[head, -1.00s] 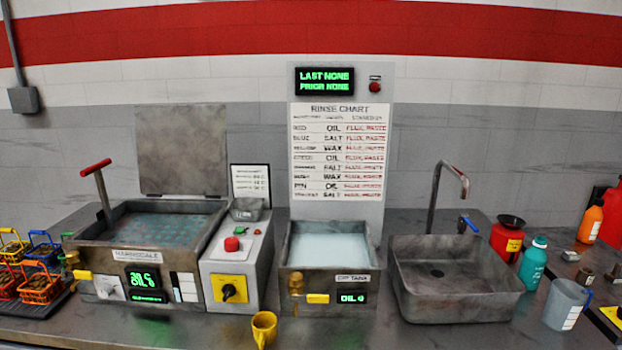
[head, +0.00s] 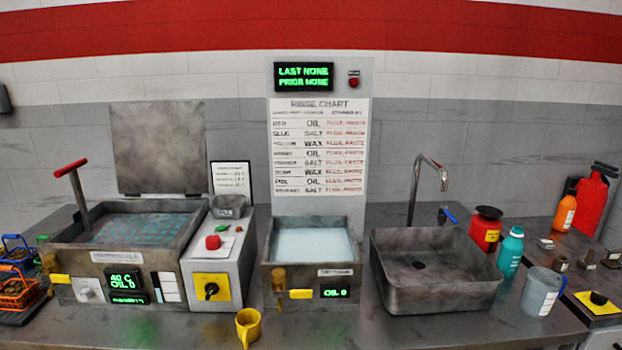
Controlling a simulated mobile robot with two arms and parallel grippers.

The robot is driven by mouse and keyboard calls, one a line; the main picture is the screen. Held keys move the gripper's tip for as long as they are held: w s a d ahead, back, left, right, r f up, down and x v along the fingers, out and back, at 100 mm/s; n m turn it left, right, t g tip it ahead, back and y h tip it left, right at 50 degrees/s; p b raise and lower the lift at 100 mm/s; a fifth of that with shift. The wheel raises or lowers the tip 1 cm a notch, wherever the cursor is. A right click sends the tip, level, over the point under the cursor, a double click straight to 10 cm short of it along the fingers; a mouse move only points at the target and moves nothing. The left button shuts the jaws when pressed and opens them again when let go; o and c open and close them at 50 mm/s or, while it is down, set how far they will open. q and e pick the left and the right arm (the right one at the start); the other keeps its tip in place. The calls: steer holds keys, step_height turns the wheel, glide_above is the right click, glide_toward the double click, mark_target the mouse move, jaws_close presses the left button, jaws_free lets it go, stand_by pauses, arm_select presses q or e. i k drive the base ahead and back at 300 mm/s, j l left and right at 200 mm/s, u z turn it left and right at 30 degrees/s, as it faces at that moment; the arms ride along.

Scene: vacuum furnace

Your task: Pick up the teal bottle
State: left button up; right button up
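The teal bottle (head: 510,253) stands upright on the counter at the right, just right of the grey sink basin (head: 440,290). It has a teal cap and a pale label on its body. A grey-blue measuring jug (head: 541,292) stands in front of it to the right, and a red container with a black funnel-like top (head: 486,230) stands behind it to the left. Neither of my grippers shows in the head view.
An orange bottle (head: 565,213) and a red canister (head: 591,202) stand farther back right. A yellow box with a black knob (head: 598,303) is at the right front. A yellow cup (head: 248,326) sits at the counter's front edge. A tap (head: 420,185) rises behind the basin.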

mark_target(512, 248)
steer(key=z, duration=1.25)
steer(key=u, duration=1.6)
steer(key=z, duration=1.6)
steer(key=u, duration=0.25)
steer(key=i+l+u, duration=0.1)
steer(key=u, duration=0.3)
steer(key=l+u, duration=0.4)
steer(key=i+l+u, duration=0.1)
steer(key=u, duration=0.3)
steer(key=l+u, duration=0.4)
